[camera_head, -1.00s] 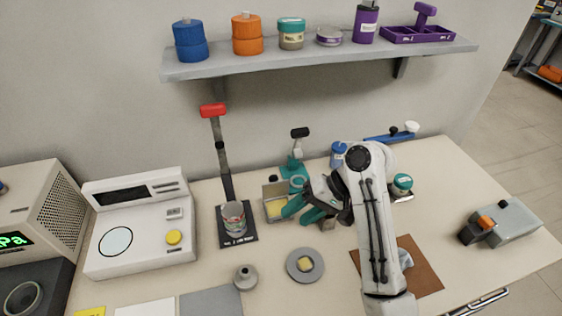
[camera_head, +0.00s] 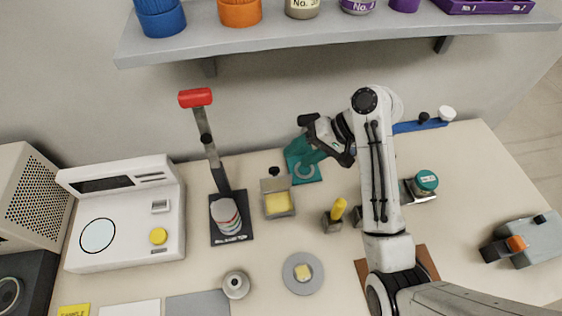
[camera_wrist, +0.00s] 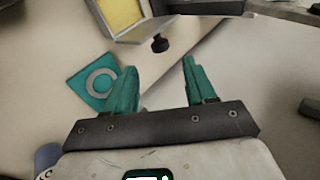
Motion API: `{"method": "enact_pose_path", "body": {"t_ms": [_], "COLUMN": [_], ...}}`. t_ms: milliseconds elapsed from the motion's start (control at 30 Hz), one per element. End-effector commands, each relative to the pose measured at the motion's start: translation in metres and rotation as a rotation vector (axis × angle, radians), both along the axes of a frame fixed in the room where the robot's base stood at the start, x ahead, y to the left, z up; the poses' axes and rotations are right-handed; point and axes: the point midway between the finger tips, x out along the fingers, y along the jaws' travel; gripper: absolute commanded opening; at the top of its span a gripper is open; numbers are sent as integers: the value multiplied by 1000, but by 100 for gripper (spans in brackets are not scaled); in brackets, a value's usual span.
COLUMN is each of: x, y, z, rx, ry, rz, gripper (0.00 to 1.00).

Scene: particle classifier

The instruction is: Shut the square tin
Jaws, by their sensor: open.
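The square tin (camera_head: 281,214) stands on the table with yellow contents inside. Its grey lid (camera_head: 272,184) is raised at the back edge, with a black knob (camera_head: 274,171) behind it. In the wrist view, part of the tin's yellow contents (camera_wrist: 118,14) and the black knob (camera_wrist: 160,43) show at the top, beyond my fingers. My gripper (camera_head: 304,153) has teal fingers and is behind and to the right of the tin, apart from it. In the wrist view, my gripper (camera_wrist: 160,70) is open with nothing between its fingers.
A teal square plate with a grey ring (camera_head: 306,172) lies beside the tin. A yellow-handled piece (camera_head: 337,212) stands to the right. A can on a black stand (camera_head: 226,216) is at left, near a red-topped lever (camera_head: 196,98). A shelf (camera_head: 300,38) hangs above.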

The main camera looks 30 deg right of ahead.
Motion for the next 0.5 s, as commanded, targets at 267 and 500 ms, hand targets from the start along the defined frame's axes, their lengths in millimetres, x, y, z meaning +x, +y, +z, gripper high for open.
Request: {"method": "enact_pose_path", "body": {"t_ms": [267, 500], "x": [15, 22], "y": [32, 46], "z": [-35, -52], "rx": [0, 0], "ry": [3, 2], "rz": [1, -1], "gripper": [55, 55]}}
